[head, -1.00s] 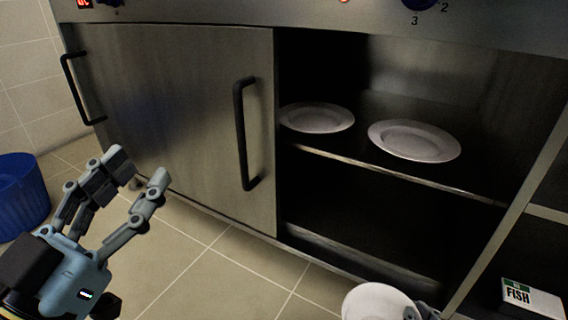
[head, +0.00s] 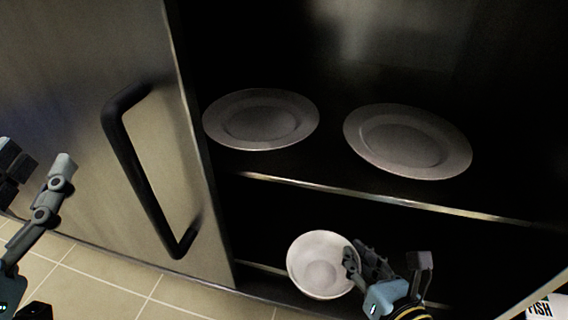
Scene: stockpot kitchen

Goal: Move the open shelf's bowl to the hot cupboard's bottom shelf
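The white bowl (head: 318,265) is at the opening of the hot cupboard's lower compartment, below the middle shelf (head: 330,190). It is tilted, with its inside facing me. My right gripper (head: 360,265) is at the bowl's right rim, with its fingers closed on the rim. I cannot tell whether the bowl touches the bottom shelf (head: 265,270), which is mostly dark. My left gripper (head: 35,172) is at the left edge, partly cut off, with its fingers apart and nothing between them.
Two white plates, left (head: 261,119) and right (head: 408,140), lie on the middle shelf above the bowl. The cupboard's sliding door (head: 90,80) with its black handle (head: 140,170) covers the left side.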

